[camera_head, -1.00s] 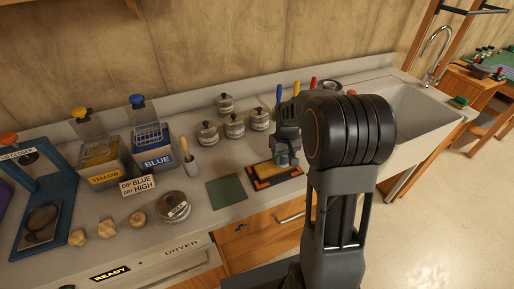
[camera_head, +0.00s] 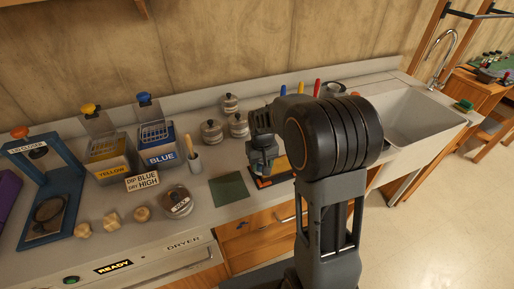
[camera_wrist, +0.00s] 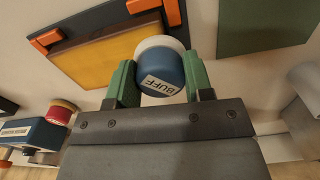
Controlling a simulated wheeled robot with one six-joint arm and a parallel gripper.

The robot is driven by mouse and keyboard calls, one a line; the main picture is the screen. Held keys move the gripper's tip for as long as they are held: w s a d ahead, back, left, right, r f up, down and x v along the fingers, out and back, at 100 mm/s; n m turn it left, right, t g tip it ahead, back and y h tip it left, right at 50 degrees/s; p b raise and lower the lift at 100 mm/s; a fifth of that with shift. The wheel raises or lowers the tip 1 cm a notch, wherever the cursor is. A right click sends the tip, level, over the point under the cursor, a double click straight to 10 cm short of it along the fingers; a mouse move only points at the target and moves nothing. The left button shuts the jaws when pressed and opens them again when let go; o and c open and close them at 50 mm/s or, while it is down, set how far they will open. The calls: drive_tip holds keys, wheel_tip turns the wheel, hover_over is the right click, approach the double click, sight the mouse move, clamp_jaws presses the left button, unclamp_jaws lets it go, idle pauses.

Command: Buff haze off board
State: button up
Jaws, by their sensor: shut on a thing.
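My gripper (camera_head: 262,165) is shut on a blue buffing puck labelled BUFF (camera_wrist: 161,77), with a pale pad at its far end. The green finger pads press on both its sides in the wrist view. The yellow-brown board (camera_wrist: 95,57) lies in a dark holder with orange corner pieces (camera_wrist: 45,40). The puck overlaps the board's right part near one corner; whether its pad touches the board cannot be told. In the head view my arm covers much of the board and holder (camera_head: 266,182). No haze can be made out clearly.
A green mat (camera_head: 228,188) lies left of the holder. Lidded jars (camera_head: 212,132), a brush pot (camera_head: 194,158) and yellow and blue dip tanks (camera_head: 160,150) stand further left. Colored-handled tools (camera_head: 300,88) stand behind. The sink (camera_head: 410,120) is at right.

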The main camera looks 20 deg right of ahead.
drive_tip(key=shift+a, duration=0.45)
drive_tip(key=shift+r+p, duration=0.35)
drive_tip(key=shift+p, duration=0.15)
drive_tip(key=shift+r+p, duration=0.35)
drive_tip(key=shift+r, duration=0.6)
drive_tip(key=shift+r+p, duration=2.05)
drive_tip(key=shift+r, duration=0.65)
